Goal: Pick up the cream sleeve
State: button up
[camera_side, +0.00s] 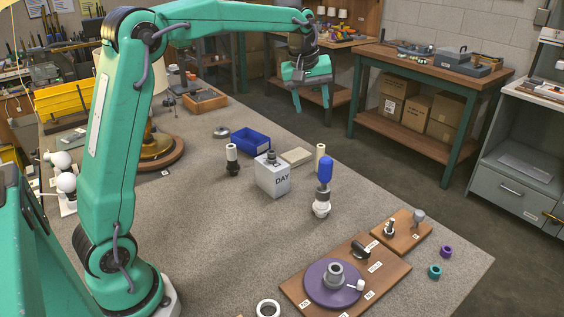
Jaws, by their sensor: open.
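A cream sleeve (320,154), a slim upright cylinder, stands on the grey worktable behind and to the right of the white DAY cube (273,177). Its lower part is partly hidden by the blue piece in front. My gripper (311,102) is high above the table's far part, fingers pointing down. It is open, with nothing between the fingers, and appears well above and apart from the sleeve.
A white-topped black fitting (232,160) stands further left. Wooden boards (345,279) lie at the front right.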

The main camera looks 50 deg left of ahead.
jog(key=w+a+f+n, duration=0.35)
jog(key=w+f, duration=0.25)
jog(key=w, duration=0.2)
jog(key=n+g, duration=0.1)
jog(key=n, duration=0.2)
send_near(320, 147)
jog(key=d, duration=0.1)
jog(key=shift+w+a+f+g, duration=0.1)
jog(key=shift+w+f+g, duration=0.15)
jog(key=shift+f, duration=0.55)
jog(key=shift+w+a+f, duration=0.15)
jog(key=shift+w+f, duration=0.05)
jog(key=shift+f, duration=1.75)
jog(key=shift+w+a+f, duration=0.1)
jog(key=shift+w+f, duration=0.05)
jog(key=shift+f, duration=1.75)
grip_shut()
